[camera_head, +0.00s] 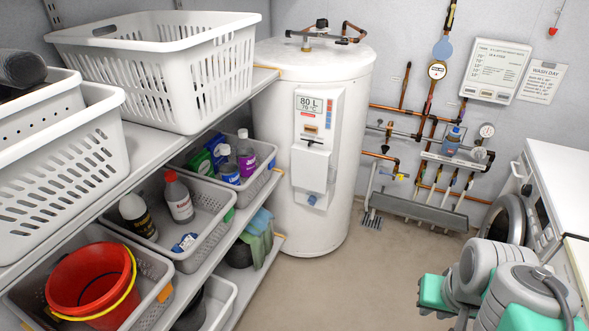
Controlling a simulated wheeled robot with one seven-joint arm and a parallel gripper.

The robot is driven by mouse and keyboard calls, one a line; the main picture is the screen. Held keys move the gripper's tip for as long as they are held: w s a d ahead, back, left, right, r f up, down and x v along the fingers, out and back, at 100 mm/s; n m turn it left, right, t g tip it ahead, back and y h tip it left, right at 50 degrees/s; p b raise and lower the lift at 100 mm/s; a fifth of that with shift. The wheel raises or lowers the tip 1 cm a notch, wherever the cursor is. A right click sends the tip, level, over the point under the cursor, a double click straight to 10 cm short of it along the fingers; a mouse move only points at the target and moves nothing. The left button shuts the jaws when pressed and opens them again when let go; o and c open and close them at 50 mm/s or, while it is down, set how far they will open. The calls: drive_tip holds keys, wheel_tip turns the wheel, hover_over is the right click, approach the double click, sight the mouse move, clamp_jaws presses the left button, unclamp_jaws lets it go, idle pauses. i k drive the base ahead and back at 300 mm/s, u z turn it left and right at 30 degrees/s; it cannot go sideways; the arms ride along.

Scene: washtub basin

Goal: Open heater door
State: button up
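The white cylindrical water heater (277,110) stands upright in the back middle. A tall panel (334,108) on its front carries a display reading 80 L. Below the display is a small white door or cover (310,170), which stands slightly proud of the panel and looks shut. Grey and teal links of my arm show at the lower right, well away from the heater. I can make out no gripper fingers there.
Shelves with white baskets (160,100) and grey bins (215,215) line the left, reaching close to the heater. A red bucket (85,285) sits lower left. Pipes and gauges (437,70) are on the back wall. A washing machine (530,205) stands right. The middle floor (340,285) is clear.

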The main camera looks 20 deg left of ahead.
sight(310, 167)
drive_tip(key=u, duration=1.05)
drive_tip(key=i, duration=0.9)
drive_tip(key=u, duration=1)
